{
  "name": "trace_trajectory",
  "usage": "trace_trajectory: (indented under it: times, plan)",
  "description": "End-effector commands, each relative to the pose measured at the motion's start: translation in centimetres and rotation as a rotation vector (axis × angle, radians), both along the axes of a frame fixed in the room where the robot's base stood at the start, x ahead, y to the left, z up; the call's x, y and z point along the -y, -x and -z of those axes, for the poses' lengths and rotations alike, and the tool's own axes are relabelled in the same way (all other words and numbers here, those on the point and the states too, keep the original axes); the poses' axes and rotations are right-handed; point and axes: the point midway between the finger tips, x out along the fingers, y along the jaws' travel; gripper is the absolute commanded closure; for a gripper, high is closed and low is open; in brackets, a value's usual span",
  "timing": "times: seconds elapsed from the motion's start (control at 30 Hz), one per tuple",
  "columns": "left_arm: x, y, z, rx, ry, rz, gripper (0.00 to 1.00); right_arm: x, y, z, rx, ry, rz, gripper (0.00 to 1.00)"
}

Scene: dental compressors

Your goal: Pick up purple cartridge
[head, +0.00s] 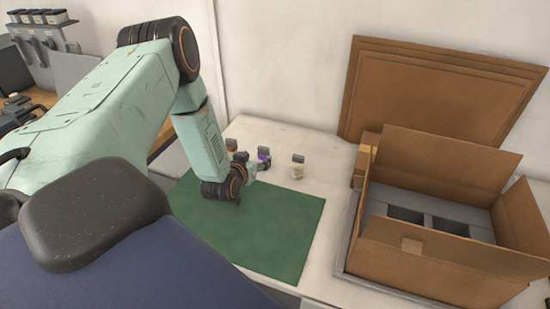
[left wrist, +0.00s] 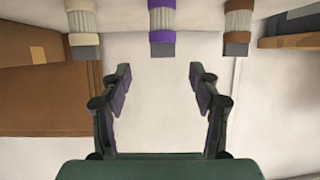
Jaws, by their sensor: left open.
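The purple cartridge (head: 264,154) stands on the white table behind the green mat, between a brown-orange cartridge (head: 231,145) and a cream cartridge (head: 298,168). My left gripper (head: 258,168) is close to the purple one and partly covers it. In the left wrist view the purple cartridge (left wrist: 162,22) is at the top middle, with a purple band and a grey end. The left gripper (left wrist: 160,78) is open and empty there, its fingers on either side of the cartridge's line. The cartridge shows beyond the fingertips, apart from them. My right gripper is not in view.
The green mat (head: 270,235) lies bare in front of the cartridges. An open cardboard box (head: 420,262) with grey compartments stands at the right. Flat cardboard (head: 430,95) leans on the wall behind.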

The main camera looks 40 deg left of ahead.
Motion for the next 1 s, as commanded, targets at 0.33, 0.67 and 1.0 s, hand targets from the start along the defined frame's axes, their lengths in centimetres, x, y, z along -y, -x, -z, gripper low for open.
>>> trace_trajectory:
  times: [0.33,0.67,1.0]
  plan:
    - [-1.6,-1.5,0.9,0.004,-0.005,-0.003,0.38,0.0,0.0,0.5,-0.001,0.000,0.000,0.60]
    - [-2.8,-4.8,2.4,0.004,-0.006,0.001,0.38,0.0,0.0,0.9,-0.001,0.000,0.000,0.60]
    - [-3.1,-6.5,2.9,0.004,-0.002,-0.001,0.38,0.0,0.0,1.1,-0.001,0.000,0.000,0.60]
